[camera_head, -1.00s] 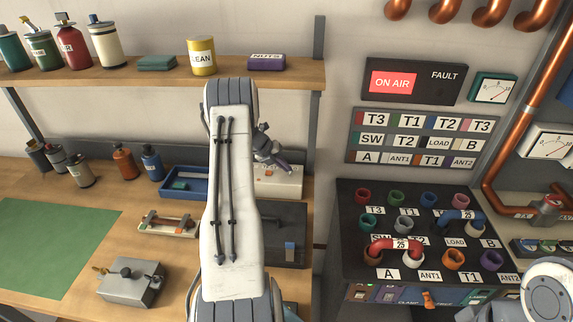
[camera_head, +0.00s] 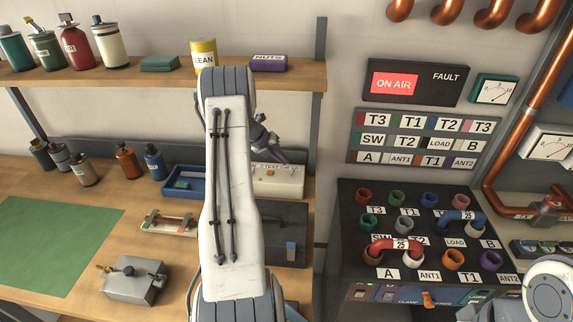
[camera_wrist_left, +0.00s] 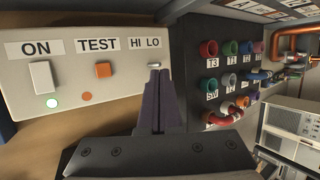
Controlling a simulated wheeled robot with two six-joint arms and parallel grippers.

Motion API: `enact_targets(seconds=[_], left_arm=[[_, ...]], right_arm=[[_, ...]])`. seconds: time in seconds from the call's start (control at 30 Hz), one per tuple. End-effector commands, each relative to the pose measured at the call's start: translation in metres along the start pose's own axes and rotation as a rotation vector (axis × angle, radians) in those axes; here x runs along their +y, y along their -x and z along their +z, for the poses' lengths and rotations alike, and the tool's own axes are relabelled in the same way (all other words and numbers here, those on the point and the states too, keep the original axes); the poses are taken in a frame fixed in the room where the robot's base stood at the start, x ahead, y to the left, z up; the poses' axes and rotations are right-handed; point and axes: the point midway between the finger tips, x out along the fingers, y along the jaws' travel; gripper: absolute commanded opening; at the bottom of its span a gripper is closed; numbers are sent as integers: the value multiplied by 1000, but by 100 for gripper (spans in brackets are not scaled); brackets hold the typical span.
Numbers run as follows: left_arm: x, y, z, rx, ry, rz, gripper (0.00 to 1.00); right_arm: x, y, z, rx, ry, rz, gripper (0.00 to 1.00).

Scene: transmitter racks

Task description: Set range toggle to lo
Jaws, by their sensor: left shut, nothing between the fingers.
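The range toggle (camera_wrist_left: 153,65) is a small pale lever under the HI LO label (camera_wrist_left: 145,44) on a light panel (camera_wrist_left: 75,75) in the left wrist view. My left gripper (camera_wrist_left: 155,74) has its dark fingers together and empty. Its tips are just below the toggle in that view; I cannot tell whether they touch it, nor which way the lever leans. In the head view the panel is the white box (camera_head: 290,182) on the bench, and my left gripper (camera_head: 278,154) is above it, partly behind my own arm. My right gripper is out of view.
On the panel, a white ON switch (camera_wrist_left: 41,77) has a green light below it, and an orange TEST button (camera_wrist_left: 103,70) sits beside it. A blue tray (camera_head: 185,183) lies left of the box. A black patch unit (camera_head: 350,215) with coloured sockets stands to the right.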

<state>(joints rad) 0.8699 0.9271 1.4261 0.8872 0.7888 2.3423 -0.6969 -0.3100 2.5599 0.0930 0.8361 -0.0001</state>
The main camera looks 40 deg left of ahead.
Motion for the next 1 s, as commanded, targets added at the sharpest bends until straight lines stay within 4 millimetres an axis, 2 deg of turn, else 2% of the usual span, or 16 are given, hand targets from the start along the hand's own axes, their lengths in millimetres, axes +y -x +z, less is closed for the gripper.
enact_targets(seconds=[0.2,0.33,1.0], left_arm=[[1,35,1,-3,-1,0,0],[1,46,0,0,0,0,0],[-2,48,-1,4,-15,2,0]], right_arm=[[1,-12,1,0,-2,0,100],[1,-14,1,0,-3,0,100],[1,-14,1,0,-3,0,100]])
